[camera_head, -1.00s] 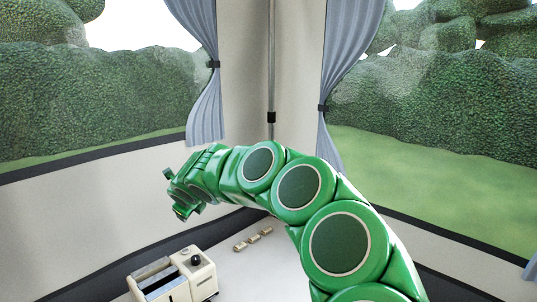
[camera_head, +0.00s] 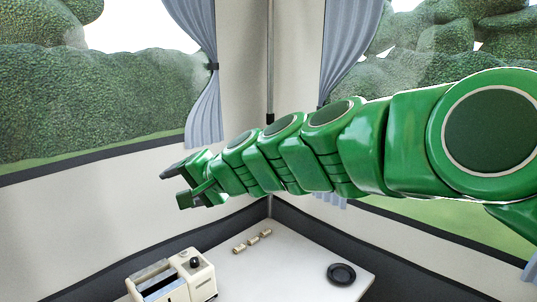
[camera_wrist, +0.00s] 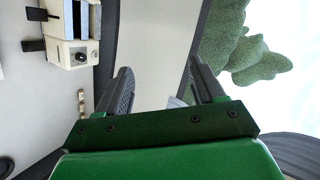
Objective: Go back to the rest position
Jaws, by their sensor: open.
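My green arm stretches across the head view from the right edge toward the left. My gripper (camera_head: 181,181) is at its left end, raised above the white table and in front of the pale wall. In the wrist view my gripper (camera_wrist: 160,82) shows its two dark fingers spread apart with nothing between them. The gripper touches nothing that I can see.
A cream toaster (camera_head: 197,275) stands on the white table (camera_head: 262,272), below my gripper; the toaster also shows in the wrist view (camera_wrist: 78,53). Several small beige pieces (camera_head: 252,241) lie behind it. A black round dish (camera_head: 341,273) lies at the right. Walls and curtained windows enclose the corner.

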